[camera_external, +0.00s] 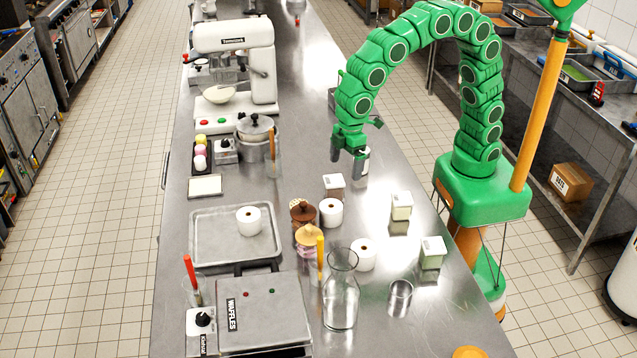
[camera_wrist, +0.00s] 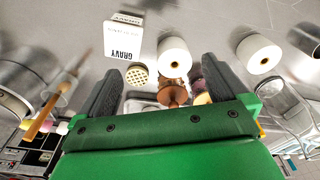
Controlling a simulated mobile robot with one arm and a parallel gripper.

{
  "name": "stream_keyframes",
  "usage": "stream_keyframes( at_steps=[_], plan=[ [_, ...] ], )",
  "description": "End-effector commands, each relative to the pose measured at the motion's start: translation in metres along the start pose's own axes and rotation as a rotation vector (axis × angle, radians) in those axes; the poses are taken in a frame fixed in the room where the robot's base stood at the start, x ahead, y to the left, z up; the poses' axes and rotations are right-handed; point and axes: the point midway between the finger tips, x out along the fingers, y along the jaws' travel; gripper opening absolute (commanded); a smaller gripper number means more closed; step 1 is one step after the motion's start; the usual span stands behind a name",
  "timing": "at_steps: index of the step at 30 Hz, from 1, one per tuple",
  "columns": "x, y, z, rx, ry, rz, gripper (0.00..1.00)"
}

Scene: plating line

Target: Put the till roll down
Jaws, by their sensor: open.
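Three white till rolls with brown cores show in the outside view. One till roll (camera_external: 249,221) stands on the grey metal tray (camera_external: 197,250). A third till roll (camera_external: 363,255) stands nearer the front, by the glass carafe (camera_external: 341,295). My gripper (camera_external: 350,158) is above the counter, behind the rolls and apart from them. In the wrist view my gripper (camera_wrist: 163,85) is open with nothing held between its fingers. Two rolls (camera_wrist: 174,57) (camera_wrist: 259,53) show beyond the fingers.
A box labelled GRAVY (camera_wrist: 124,43) stands near the rolls. Small boxes (camera_external: 401,206) (camera_external: 432,252) and a metal cup (camera_external: 400,297) stand along the right side. The waffle iron (camera_external: 262,312) is in front. A white mixer (camera_external: 235,65) and lidded pot (camera_external: 255,135) stand at the back left.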

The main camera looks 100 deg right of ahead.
Motion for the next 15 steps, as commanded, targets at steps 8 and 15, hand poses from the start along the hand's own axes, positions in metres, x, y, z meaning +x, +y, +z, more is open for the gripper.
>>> stream_keyframes(
  at_steps=[8, 15],
  plan=[
    [-0.030, 0.023, 0.086, 0.086, -0.052, 0.002, 1.00],
    [-0.046, 0.034, 0.161, 0.160, -0.098, 0.002, 1.00]
  ],
)
